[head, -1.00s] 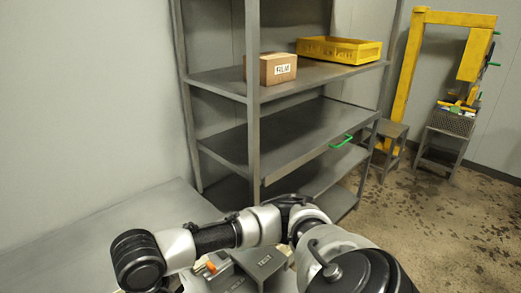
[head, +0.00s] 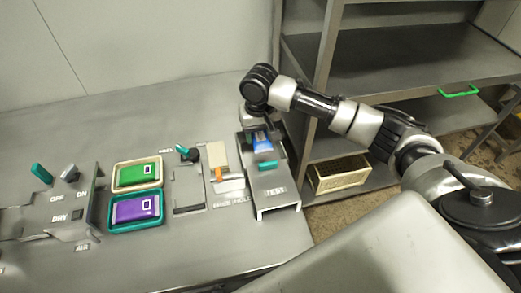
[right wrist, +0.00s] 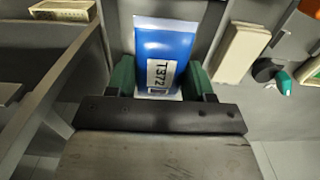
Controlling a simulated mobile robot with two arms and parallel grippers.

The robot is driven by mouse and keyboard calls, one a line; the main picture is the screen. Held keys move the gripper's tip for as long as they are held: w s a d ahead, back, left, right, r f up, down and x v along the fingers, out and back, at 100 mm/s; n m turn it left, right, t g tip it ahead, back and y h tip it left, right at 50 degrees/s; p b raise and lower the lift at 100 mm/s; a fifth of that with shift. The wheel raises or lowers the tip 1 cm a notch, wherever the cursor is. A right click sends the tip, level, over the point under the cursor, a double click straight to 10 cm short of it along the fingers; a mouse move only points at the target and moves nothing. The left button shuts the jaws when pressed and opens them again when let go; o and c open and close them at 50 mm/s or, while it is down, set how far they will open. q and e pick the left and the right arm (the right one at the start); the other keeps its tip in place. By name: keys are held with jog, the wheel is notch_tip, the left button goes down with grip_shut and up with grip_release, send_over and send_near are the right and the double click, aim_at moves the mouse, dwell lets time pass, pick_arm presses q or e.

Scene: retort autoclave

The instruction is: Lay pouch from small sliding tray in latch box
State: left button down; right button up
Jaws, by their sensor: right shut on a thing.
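A blue pouch (head: 262,143) with a white label lies at the back of the grey TEST housing, which has a teal handle (head: 267,165) at its front. In the right wrist view the pouch (right wrist: 165,42) reads T372. My right gripper (head: 259,134) points down there, shut on the pouch, its green fingers on either side. The housing looks like the small sliding tray (head: 272,188), but I cannot tell how far it is out. Left of it is a grey fixture with a beige lid (head: 217,155) and an orange latch (head: 219,174), apparently the latch box. My left gripper is not in view.
A green pouch (head: 139,173) lies in a cream tray and a purple pouch (head: 135,208) in a teal tray. A control panel (head: 62,215) stands at left. A wicker-like bin (head: 340,174) sits on the low shelf at right. The table's back left is clear.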

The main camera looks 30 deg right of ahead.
aim_at(260, 155)
notch_tip(260, 155, down, 6)
jog(key=shift+d+r, duration=0.1)
jog(key=shift+r, duration=0.05)
jog(key=shift+f, duration=0.3)
jog(key=shift+f, duration=0.1)
jog(key=o, duration=0.9)
notch_tip(260, 155, up, 12)
jog(key=shift+r, duration=0.1)
